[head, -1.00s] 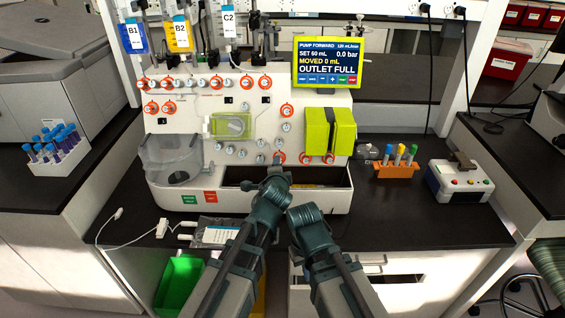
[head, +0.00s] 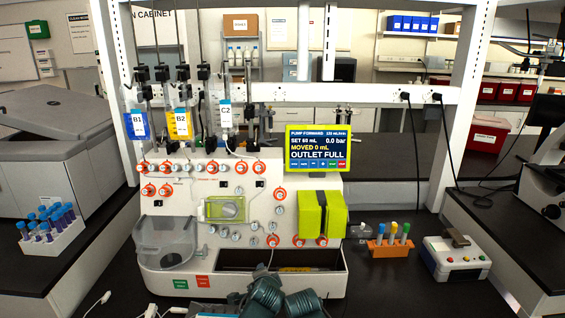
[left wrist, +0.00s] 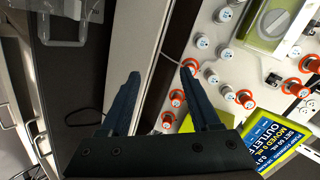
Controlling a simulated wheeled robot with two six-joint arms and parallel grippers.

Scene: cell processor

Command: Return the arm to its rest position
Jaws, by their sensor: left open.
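My left arm shows only as dark teal links at the bottom middle of the head view, in front of the cell processor (head: 185,225); its fingertips cannot be made out there. In the left wrist view my left gripper (left wrist: 160,78) is open, with its two dark fingers apart and nothing between them. It is near the processor's front panel with orange-ringed valves (left wrist: 190,68). Other teal links, of my right arm, show beside the left ones at the bottom of the head view; the right gripper cannot be seen.
The screen (head: 318,148) reads "OUTLET FULL". An orange tube rack (head: 388,248) and a small control box (head: 455,258) stand right of the processor. A white rack of purple tubes (head: 52,235) stands at left. Bags B1, B2 and C2 (head: 226,115) hang above the processor.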

